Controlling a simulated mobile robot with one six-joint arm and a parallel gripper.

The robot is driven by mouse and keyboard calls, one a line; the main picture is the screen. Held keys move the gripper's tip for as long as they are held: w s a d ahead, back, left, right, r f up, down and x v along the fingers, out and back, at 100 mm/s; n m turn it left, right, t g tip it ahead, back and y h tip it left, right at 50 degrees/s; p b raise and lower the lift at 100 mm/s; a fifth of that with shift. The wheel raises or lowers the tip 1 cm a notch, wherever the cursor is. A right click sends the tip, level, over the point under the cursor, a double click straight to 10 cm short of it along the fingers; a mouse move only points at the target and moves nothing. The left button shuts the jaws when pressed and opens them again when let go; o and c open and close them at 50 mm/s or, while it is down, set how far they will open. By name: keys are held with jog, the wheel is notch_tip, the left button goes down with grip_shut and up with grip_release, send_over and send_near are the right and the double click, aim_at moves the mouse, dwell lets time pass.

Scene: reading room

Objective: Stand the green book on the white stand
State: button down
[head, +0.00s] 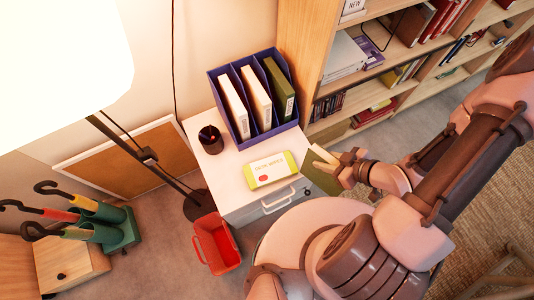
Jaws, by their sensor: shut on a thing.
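My gripper (338,163) is shut on a green book (321,182) with pale page edges. The book is tilted and held just right of the white stand (226,168), a low drawer unit with handles on its front. Whether the book touches the stand's side, I cannot tell. My fingers and arm hide part of the book.
On the stand are a purple file holder (221,87) with white files and a dark green one (279,90), a dark cup (211,141) and a yellow-green box (271,171). A red bin (217,244), umbrella rack (117,233), lamp (193,205) and bookshelf (308,45) surround it.

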jog(key=w+a+f+b, duration=0.2)
jog(key=w+a, duration=0.2)
jog(key=w, duration=0.2)
jog(key=w+a+f+b, duration=0.3)
jog(key=w+a, duration=0.1)
jog(key=w, duration=0.3)
jog(key=shift+w+f, duration=0.15)
jog(key=shift+w, duration=0.05)
jog(key=c, duration=1.1)
grip_release()
